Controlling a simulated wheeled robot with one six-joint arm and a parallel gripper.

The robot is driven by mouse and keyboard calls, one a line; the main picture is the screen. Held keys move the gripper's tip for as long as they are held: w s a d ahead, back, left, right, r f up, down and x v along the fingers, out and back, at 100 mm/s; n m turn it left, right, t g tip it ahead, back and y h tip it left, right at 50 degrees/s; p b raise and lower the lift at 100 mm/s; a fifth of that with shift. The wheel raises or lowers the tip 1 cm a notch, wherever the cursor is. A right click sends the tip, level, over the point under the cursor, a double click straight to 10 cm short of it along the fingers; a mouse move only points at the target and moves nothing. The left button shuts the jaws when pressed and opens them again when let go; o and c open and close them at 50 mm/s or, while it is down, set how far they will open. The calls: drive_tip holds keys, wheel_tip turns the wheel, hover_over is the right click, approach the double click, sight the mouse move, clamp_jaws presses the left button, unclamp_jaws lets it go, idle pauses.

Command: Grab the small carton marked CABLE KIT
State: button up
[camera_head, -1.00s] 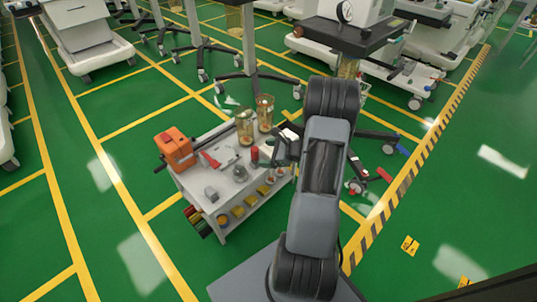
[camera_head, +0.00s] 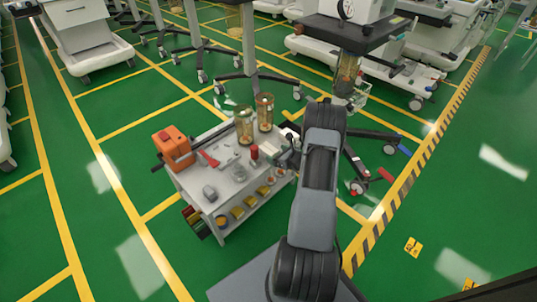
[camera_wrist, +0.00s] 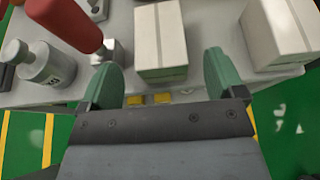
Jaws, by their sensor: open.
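In the wrist view, a white carton (camera_wrist: 160,35) with a taped seam and a green band low on its side stands between and just beyond my fingertips. A second white carton (camera_wrist: 278,32) stands to its right. No label is readable, so I cannot tell which is marked CABLE KIT. My gripper (camera_wrist: 168,70) has green fingers spread apart, with nothing held between them. In the head view, a pale carton (camera_head: 272,149) shows on the cart's right side, partly hidden by my wrist.
The cart top (camera_head: 215,185) also bears an orange case (camera_head: 174,147), two amber jars (camera_head: 244,126) and a red-topped item (camera_head: 254,153).

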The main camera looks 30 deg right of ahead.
sight(272, 151)
drive_tip(key=shift+b+x, duration=1.15)
drive_tip(key=shift+x, duration=1.55)
drive_tip(key=shift+r, duration=0.15)
drive_tip(key=shift+c, duration=0.4)
drive_tip(key=c, duration=1.1)
drive_tip(key=shift+o, duration=0.2)
drive_tip(key=shift+r, duration=0.15)
